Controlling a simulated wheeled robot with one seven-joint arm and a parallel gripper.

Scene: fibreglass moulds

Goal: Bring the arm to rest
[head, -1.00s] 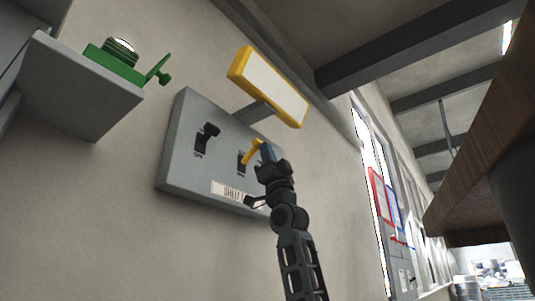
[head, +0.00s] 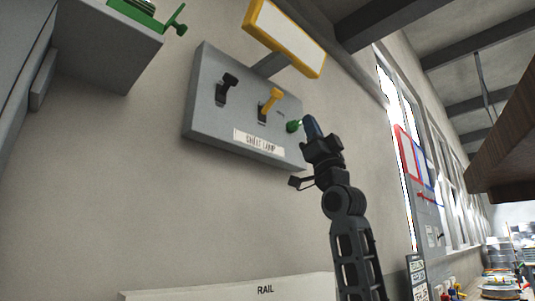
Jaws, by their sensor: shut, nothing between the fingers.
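My gripper (head: 311,126) is shut and empty, raised in front of the right edge of a grey switch panel (head: 210,110) on the wall. The panel carries a black lever (head: 228,86), a yellow lever (head: 269,101) and a green knob or lever (head: 293,126). The black and yellow levers both point up and to the right. My gripper's tip appears just right of the green one; I cannot tell whether they touch. A white label (head: 262,143) sits at the panel's lower edge.
A yellow-framed white sign (head: 285,37) is above the panel. A grey shelf (head: 110,50) with a green device (head: 150,14) juts out at upper left. A pale board marked RAIL (head: 225,288) is low. A brown wooden slab (head: 505,150) overhangs at right. The wall below the panel is bare.

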